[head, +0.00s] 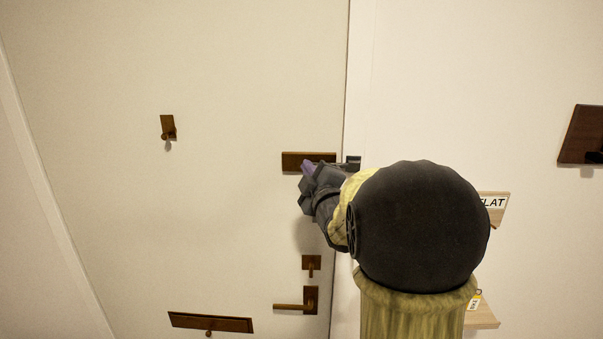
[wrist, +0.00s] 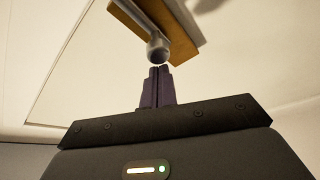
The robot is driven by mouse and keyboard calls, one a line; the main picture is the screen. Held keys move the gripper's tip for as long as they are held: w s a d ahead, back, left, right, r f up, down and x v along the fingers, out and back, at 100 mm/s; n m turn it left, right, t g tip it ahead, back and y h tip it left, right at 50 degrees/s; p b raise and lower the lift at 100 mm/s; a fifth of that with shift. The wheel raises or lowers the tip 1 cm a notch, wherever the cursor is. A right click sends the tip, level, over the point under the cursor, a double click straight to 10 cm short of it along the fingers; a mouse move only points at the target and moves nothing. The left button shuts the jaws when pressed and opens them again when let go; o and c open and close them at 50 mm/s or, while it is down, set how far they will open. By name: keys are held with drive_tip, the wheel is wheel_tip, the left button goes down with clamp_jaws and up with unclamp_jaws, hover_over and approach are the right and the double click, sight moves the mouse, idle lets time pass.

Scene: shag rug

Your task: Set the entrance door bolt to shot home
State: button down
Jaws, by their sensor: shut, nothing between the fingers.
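The entrance door (head: 230,80) fills the left and middle of the head view. The bolt's brown plate (head: 293,160) is fixed near the door's right edge, and it shows in the wrist view (wrist: 133,20) with a rounded grey knob (wrist: 158,48) standing out from it. A dark keeper piece (head: 353,160) sits on the frame to the right. My gripper (head: 306,168) is in front of the plate. In the wrist view its purple fingers (wrist: 159,72) are shut and empty, their tips close to the knob; I cannot tell whether they touch. My arm hides part of the bolt, so its exact position is unclear.
Below the bolt are a small brown turn plate (head: 311,262) and a lever handle (head: 295,306). A brown letter plate (head: 210,322) and a small fitting (head: 168,128) are further left. A wooden sign labelled FLAT (head: 495,205) and a dark panel (head: 582,135) are right.

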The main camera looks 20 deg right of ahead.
drive_tip(key=s+a+b, duration=0.3)
drive_tip(key=s+b, duration=0.2)
drive_tip(key=s, duration=0.4)
drive_tip(key=shift+a, duration=0.3)
drive_tip(key=shift+w+f, duration=0.1)
drive_tip(key=s+a+f+m+g, duration=0.1)
drive_tip(key=a+f+m+g, duration=0.2)
drive_tip(key=f, duration=0.6)
drive_tip(key=a+f+m+g, duration=0.1)
drive_tip(key=f+m+g, duration=0.25)
drive_tip(key=f, duration=0.45)
drive_tip(key=s+a+f+m+g, duration=0.2)
drive_tip(key=s+a+f+g, duration=0.1)
drive_tip(key=s+f+g, duration=0.2)
drive_tip(key=s+a+f+m+g+y, duration=0.1)
drive_tip(key=s+a+f+m+g, duration=0.2)
drive_tip(key=s+f, duration=0.6)
drive_tip(key=f+g, duration=0.1)
drive_tip(key=g, duration=0.1)
drive_tip(key=shift+s+f+g, duration=0.2)
drive_tip(key=shift+s+g, duration=0.15)
